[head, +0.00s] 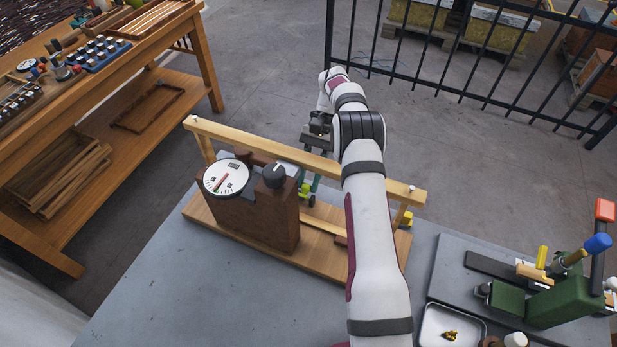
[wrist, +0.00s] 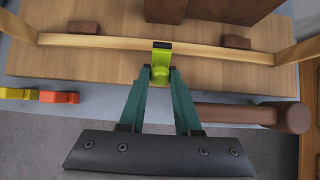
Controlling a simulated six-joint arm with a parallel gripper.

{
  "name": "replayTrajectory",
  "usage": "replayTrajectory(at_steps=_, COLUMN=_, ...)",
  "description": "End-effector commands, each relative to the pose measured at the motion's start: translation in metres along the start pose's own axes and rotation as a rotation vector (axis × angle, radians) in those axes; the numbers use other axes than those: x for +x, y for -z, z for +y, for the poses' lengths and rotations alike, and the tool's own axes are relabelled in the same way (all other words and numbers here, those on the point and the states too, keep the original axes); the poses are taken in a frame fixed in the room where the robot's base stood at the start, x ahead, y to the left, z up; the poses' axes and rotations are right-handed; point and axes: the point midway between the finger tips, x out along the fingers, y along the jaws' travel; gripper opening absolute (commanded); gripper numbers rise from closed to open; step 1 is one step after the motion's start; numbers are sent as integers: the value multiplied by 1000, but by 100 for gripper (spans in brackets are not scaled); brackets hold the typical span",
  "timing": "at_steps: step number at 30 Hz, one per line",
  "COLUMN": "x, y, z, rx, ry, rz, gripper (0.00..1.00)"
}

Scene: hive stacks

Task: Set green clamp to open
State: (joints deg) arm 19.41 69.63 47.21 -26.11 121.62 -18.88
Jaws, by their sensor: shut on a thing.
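The green clamp (wrist: 161,56) is lime green with a dark top. In the wrist view it sits at the middle of a thin bowed wooden strip (wrist: 100,41) above a wooden base (wrist: 60,66). My gripper (wrist: 159,76) has teal fingers that close on the near part of the clamp. In the head view my gripper (head: 307,188) is behind the upper rail of the wooden stand (head: 260,141), and only small green bits of the clamp show there. Whether the clamp's jaw is open or closed is hard to tell.
The stand carries a brown block (head: 262,215) with a white dial (head: 226,178) and a dark knob (head: 274,176). In the wrist view, yellow (wrist: 15,94) and orange (wrist: 60,97) pieces lie left of my fingers and a brown cylindrical handle (wrist: 240,114) lies right.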

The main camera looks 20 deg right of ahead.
Motion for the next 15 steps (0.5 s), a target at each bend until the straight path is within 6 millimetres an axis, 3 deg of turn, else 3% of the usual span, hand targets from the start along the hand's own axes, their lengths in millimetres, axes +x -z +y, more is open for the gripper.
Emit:
replayTrajectory(at_steps=2, x=0, y=0, z=0, rx=0, ry=-1, rz=1, gripper=0)
replayTrajectory(at_steps=3, x=0, y=0, z=0, rx=0, ry=-1, rz=1, gripper=37)
replayTrajectory(at_steps=7, x=0, y=0, z=0, rx=0, ry=-1, rz=1, gripper=61)
replayTrajectory(at_steps=15, x=0, y=0, z=0, rx=0, ry=-1, rz=1, gripper=61)
